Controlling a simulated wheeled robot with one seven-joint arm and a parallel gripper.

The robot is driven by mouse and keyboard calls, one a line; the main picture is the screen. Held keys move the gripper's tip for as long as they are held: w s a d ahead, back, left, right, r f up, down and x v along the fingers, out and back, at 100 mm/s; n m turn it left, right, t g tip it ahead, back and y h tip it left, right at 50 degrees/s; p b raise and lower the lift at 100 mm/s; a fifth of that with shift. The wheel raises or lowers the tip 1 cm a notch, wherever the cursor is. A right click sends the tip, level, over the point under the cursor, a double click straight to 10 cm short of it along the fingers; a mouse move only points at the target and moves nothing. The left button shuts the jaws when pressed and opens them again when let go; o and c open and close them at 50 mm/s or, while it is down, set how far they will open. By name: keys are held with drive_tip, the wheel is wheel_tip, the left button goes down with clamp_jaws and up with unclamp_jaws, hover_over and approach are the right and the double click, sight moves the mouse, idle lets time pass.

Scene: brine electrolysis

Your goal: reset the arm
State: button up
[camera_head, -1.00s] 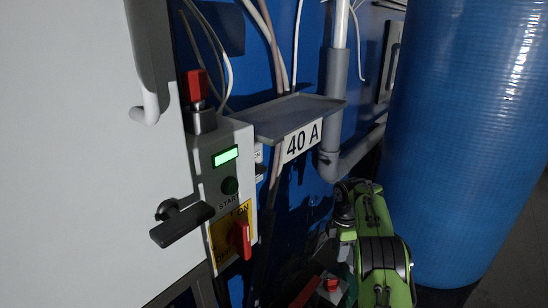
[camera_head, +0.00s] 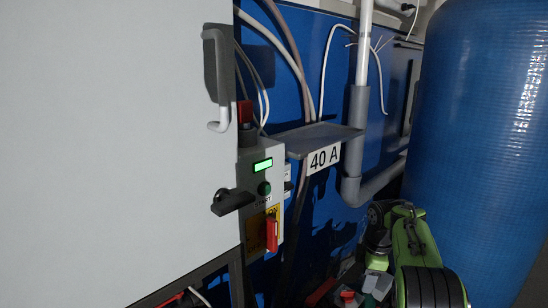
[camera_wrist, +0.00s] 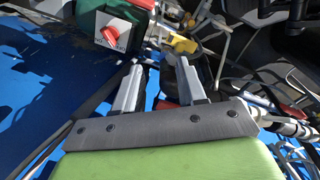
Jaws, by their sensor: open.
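My gripper (camera_wrist: 160,68) shows in the wrist view with its two grey fingers apart and nothing between them. In the head view my green and black arm (camera_head: 412,240) is folded at the lower right, in front of the blue panel and beside the big blue tank. I cannot make out the gripper clearly in the head view.
A shelf (camera_head: 318,138) labelled 40 A, a grey pipe (camera_head: 355,130), a white door (camera_head: 120,150) and a blue tank (camera_head: 480,140) stand close around.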

drive_tip(key=s+a+r+m+t+p, duration=0.15)
drive_tip(key=s+a+r+m, duration=0.25)
drive_tip(key=s+r, duration=0.45)
drive_tip(key=s+a+r+m+t+p, duration=0.15)
drive_tip(key=s+a+r+m, duration=0.25)
drive_tip(key=s+r, duration=0.45)
drive_tip(key=s+a+f+m+t+p, duration=0.1)
drive_tip(key=s+m, duration=0.6)
drive_tip(key=s, duration=1.2)
drive_tip(key=shift+a+t+p, duration=0.3)
drive_tip(key=shift+p, duration=0.45)
